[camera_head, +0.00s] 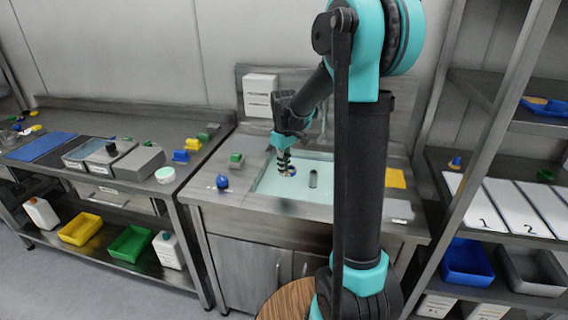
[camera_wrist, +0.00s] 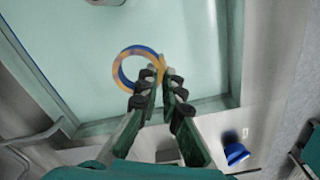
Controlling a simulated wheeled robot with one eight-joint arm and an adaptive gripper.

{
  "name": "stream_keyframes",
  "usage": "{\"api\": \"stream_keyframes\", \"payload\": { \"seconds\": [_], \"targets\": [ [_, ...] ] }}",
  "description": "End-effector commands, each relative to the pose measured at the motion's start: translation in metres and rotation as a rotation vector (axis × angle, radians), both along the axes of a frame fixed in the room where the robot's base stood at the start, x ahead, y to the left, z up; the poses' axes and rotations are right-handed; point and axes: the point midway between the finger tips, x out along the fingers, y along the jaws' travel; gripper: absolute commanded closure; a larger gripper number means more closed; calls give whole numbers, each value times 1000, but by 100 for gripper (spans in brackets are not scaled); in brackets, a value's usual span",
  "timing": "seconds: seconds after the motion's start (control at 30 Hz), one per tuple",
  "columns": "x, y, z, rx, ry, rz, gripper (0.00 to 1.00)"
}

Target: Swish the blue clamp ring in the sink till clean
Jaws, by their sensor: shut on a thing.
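The blue clamp ring (camera_wrist: 122,62) shows in the wrist view with orange-yellow patches over much of it, chiefly its lower left and right side. My gripper (camera_wrist: 159,77) is shut on the ring's right edge, and the fingertips hide a little of it. In the head view my gripper (camera_head: 286,170) points down over the left part of the sink (camera_head: 262,190), which holds pale green water. The ring is small and partly hidden there. I cannot tell whether it touches the water.
A blue part (camera_head: 222,182) and a green part (camera_head: 236,159) sit on the counter left of the sink. A yellow cloth or sponge (camera_head: 395,178) lies to the right. A shelf rack stands further right.

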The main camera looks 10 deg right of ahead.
Motion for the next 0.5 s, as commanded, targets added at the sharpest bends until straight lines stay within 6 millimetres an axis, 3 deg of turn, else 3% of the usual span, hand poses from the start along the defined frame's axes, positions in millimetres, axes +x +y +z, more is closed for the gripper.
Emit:
{"api": "stream_keyframes", "payload": {
  "seconds": [0.5],
  "targets": [
    [0, 0, -47, 0, 0, 0, 100]
  ]
}}
